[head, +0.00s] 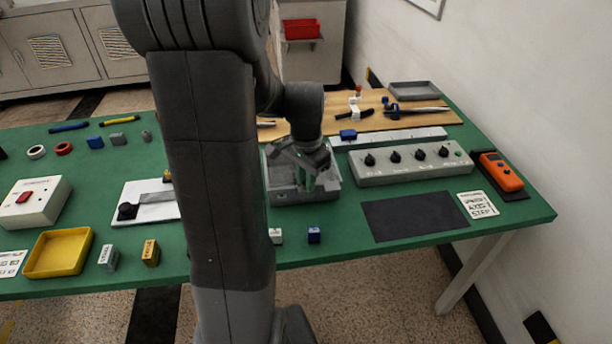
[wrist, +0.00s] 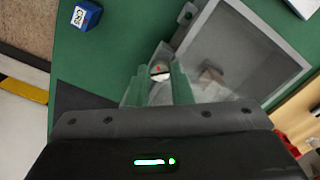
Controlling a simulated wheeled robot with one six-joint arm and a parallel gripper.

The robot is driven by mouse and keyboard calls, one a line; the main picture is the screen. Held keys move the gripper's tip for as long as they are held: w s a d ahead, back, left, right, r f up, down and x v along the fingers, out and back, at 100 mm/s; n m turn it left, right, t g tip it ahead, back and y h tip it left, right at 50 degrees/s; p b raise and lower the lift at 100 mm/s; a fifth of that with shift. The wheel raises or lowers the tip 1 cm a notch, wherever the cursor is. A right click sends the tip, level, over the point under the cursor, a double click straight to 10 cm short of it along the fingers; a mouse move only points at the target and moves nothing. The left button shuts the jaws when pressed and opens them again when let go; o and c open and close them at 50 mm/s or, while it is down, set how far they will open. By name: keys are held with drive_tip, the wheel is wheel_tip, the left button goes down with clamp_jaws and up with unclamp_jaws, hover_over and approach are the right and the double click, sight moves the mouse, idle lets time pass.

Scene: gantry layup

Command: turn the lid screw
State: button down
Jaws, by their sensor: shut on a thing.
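The grey box (head: 290,198) stands on the green table, right of my arm's column in the head view. Its grey rim and recessed inside fill the upper right of the wrist view (wrist: 238,58). A small pale round screw head (wrist: 160,70) with a dark slot and a red mark shows between my fingertips, beside the box's edge. My gripper (wrist: 158,82) has green fingers and is shut on this screw. In the head view my gripper (head: 312,180) is over the box, and the screw is hidden there.
A blue block (wrist: 86,15) lies near the box; a blue block also shows at the table's front (head: 314,235). A grey knob panel (head: 415,163) stands right of the box. A dark mat (head: 415,214) lies in front of that panel.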

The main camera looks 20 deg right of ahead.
drive_tip(key=n, duration=0.6)
drive_tip(key=shift+n+p, duration=0.3)
drive_tip(key=shift+p, duration=0.05)
drive_tip(key=n, duration=1.2)
drive_tip(key=shift+n+p, duration=0.3)
drive_tip(key=shift+p, duration=0.1)
drive_tip(key=n, duration=0.5)
drive_tip(key=shift+n, duration=0.7)
drive_tip(key=c, duration=1.3)
unclamp_jaws()
